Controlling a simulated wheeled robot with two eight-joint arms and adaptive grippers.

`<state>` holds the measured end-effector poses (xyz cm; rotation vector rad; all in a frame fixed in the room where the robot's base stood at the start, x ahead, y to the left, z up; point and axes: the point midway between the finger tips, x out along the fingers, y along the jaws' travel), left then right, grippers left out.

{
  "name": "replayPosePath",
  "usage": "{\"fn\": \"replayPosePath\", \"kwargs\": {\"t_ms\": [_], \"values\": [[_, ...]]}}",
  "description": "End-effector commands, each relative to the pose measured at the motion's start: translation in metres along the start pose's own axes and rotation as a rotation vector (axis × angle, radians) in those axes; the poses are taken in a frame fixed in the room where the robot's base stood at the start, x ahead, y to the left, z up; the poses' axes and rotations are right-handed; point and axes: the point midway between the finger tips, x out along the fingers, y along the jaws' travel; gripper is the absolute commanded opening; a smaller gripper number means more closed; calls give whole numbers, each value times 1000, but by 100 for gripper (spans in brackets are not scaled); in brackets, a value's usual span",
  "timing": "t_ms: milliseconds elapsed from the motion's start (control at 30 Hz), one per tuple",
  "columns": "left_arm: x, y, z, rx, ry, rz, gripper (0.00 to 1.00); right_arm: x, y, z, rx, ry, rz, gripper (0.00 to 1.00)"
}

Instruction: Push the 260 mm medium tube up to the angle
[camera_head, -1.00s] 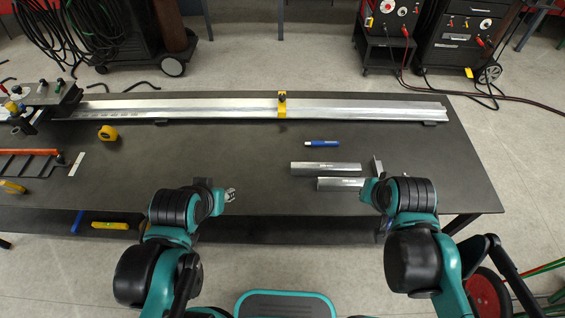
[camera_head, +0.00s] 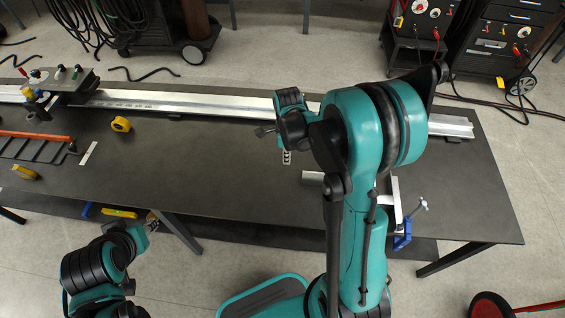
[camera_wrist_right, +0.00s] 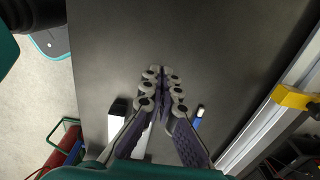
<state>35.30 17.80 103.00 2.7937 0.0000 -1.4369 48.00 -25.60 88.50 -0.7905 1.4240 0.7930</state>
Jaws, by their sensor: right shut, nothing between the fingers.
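A pale metal tube (camera_head: 313,178) lies on the dark table; its left end shows and my right arm covers the rest. In the right wrist view, a pale tube end (camera_wrist_right: 118,118) and another pale bar (camera_wrist_right: 149,138) lie behind my fingers. I cannot tell which is the 260 mm tube. A pale metal piece (camera_head: 396,192), perhaps the angle, shows right of my arm by a blue clamp (camera_head: 402,241). My right gripper (camera_head: 287,157) is shut and empty, left of the tube end; its fingertips (camera_wrist_right: 160,72) meet. My left gripper (camera_head: 152,219) is off the table's front; its jaws are unclear.
A long metal rail (camera_head: 190,102) runs along the table's back; a yellow clamp (camera_wrist_right: 295,98) sits on it. A yellow tape measure (camera_head: 121,124) and a fixture (camera_head: 60,85) are at left. The table's middle left is clear.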

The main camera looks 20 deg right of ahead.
Motion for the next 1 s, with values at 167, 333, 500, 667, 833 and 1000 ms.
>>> {"fn": "replayPosePath", "kwargs": {"t_ms": [167, 333, 500, 667, 833, 1000], "values": [[13, 0, 10, 0, 0, 0, 35, 35, 0, 0, -2, 0, -1, 0], [26, 0, 19, 0, 0, 0, 35, 73, 0, 0, -4, -1, -2, 0], [35, 0, 25, 0, 0, 0, 35, 94, 0, -10, -1, -1, -3, 0], [38, 0, 27, 0, 0, 0, 35, 92, 0, -31, -1, -1, -2, 0], [40, 0, 28, 0, 0, 0, 35, 91, 0, -39, -4, -1, -2, 0], [39, 0, 28, 0, 0, 0, 35, 91, 0, -40, -5, -1, -2, 0]]}}
